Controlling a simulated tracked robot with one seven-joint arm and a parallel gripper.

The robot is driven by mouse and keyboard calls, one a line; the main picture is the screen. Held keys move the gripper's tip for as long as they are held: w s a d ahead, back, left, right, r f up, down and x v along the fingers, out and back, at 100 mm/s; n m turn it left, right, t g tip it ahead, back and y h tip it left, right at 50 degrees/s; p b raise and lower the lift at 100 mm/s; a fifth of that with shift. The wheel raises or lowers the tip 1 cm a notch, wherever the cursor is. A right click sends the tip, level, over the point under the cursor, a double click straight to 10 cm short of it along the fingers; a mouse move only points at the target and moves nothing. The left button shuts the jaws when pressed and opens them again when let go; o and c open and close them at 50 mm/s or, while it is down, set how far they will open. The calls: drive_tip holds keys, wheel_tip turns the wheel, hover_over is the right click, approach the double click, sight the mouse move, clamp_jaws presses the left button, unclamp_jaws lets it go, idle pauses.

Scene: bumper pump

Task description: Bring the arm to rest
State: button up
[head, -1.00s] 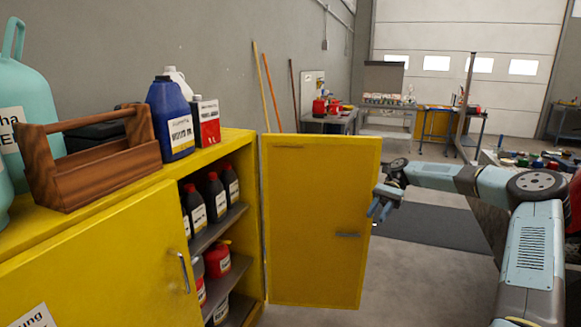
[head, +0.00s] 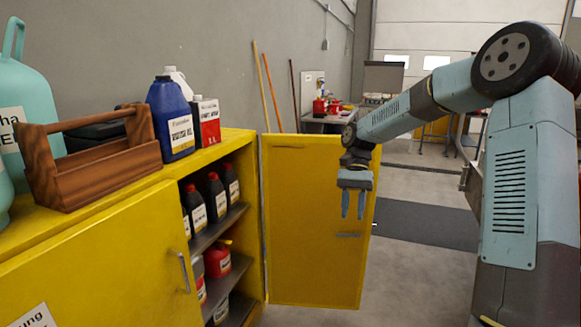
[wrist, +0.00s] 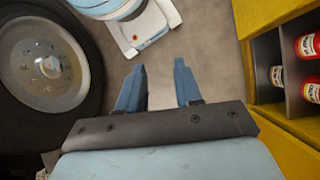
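My gripper (head: 353,205) hangs with its fingers pointing down in front of the open yellow cabinet door (head: 305,235) in the head view. Its fingers are apart with nothing between them. In the wrist view my gripper (wrist: 162,85) also shows two spread blue fingers over bare floor. My arm is raised and bent, with its upper part at the right of the head view. The cabinet door stands swung open, and I cannot tell how near the gripper is to it.
The yellow cabinet (head: 95,250) holds several dark bottles (head: 220,197) and a red can (head: 217,260) on its shelves. A wooden toolbox (head: 95,165), a blue jug (head: 169,120) and a teal tank (head: 32,95) stand on top. Grey floor (head: 405,270) is clear right of the door.

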drive_tip(key=s+d+r+n+t, duration=0.1)
drive_tip(key=s+r+t, duration=0.3)
drive_tip(key=s, duration=0.5)
drive_tip(key=s+d+r+n+t+h, duration=0.1)
drive_tip(key=s+d+r+n+t, duration=0.1)
drive_tip(key=s, duration=0.8)
drive_tip(key=s+d+r+n+t, duration=0.1)
drive_tip(key=s+d+r+t, duration=0.2)
drive_tip(key=s+r+t, duration=0.3)
drive_tip(key=shift+s+d+r+n+h, duration=0.15)
drive_tip(key=shift+s+r+n+h, duration=0.3)
drive_tip(key=shift+s, duration=1.35)
